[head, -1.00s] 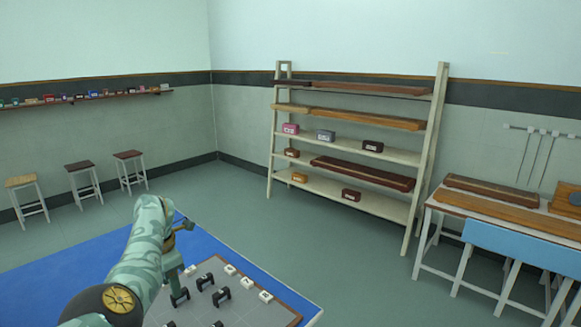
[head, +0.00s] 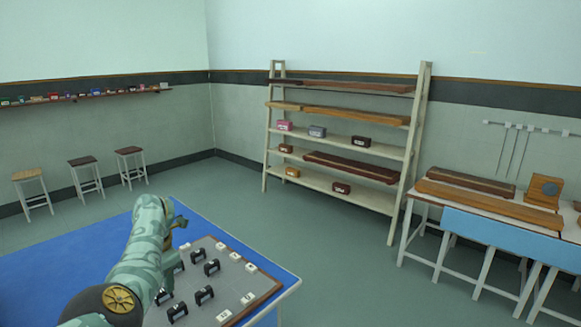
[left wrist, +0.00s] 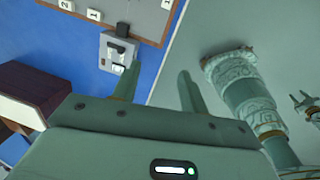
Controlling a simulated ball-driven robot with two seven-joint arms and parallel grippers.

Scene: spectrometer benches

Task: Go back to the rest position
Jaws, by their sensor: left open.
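My left gripper (head: 180,226) is at the end of my green patterned arm, over the blue table (head: 60,262) at the lower left of the head view. In the left wrist view its two fingers (left wrist: 157,82) stand apart with nothing between them. Below and beside it in the head view lies a grey board (head: 232,282) with a wooden rim, bearing black handle-like pieces (head: 204,294) and white labels.
A ladder shelf (head: 420,120) with boxes and planks stands at the back. A bench (head: 500,205) with a light blue front is at the right. Several stools (head: 85,162) line the left wall. Open floor (head: 330,235) lies between table, shelf and bench. A grey fixture (left wrist: 117,52) shows in the left wrist view.

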